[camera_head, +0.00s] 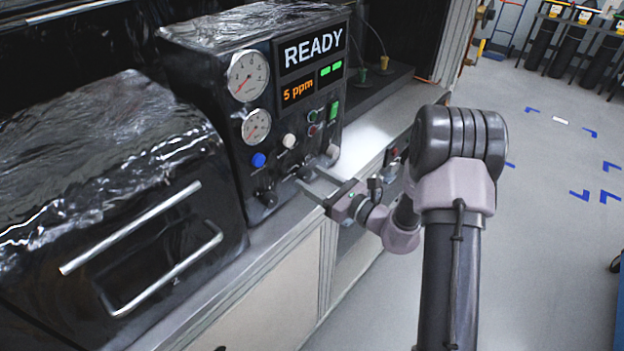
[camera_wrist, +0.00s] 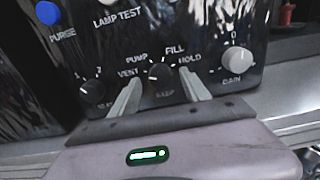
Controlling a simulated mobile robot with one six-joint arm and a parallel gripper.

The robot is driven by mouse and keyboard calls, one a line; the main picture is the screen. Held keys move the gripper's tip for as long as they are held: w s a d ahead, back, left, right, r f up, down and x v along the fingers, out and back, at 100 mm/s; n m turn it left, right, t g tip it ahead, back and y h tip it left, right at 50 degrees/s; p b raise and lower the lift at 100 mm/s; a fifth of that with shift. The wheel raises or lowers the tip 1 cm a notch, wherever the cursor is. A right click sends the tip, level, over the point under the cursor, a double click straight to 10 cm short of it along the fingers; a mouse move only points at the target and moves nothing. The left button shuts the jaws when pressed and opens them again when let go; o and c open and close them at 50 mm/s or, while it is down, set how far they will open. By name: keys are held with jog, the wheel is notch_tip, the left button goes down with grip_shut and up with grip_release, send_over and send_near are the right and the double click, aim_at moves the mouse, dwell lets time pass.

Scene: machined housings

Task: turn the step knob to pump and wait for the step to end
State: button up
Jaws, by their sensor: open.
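The step knob (camera_wrist: 162,75) is a black knob low on the black panel. In the wrist view the labels VENT, PUMP, FILL and HOLD fan around it. Its pointer's exact setting is too small to tell. My gripper (camera_wrist: 160,84) is open, with one finger on each side of the knob; I cannot tell whether they touch it. In the head view my gripper (camera_head: 309,179) reaches the lower front of the control box (camera_head: 205,90). Its display (camera_head: 313,48) reads READY, with 5 ppm in orange and two green bars below.
Left of the step knob is another black knob (camera_wrist: 93,90); right is the pale GAIN knob (camera_wrist: 236,60). A blue PURGE button (camera_wrist: 47,12) sits above. A black chamber with bar handles (camera_head: 130,228) stands left on the bench. Open floor (camera_head: 550,240) lies right.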

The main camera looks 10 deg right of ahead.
jog(key=shift+w+a, duration=0.2)
jog(key=shift+w, duration=0.15)
grip_shut()
jog(key=m+p, duration=0.3)
jog(key=m, duration=0.1)
jog(key=shift+r+m, duration=0.15)
jog(key=shift+m, duration=0.15)
jog(key=shift+m+p, duration=1.3)
jog(key=shift+m, duration=0.7)
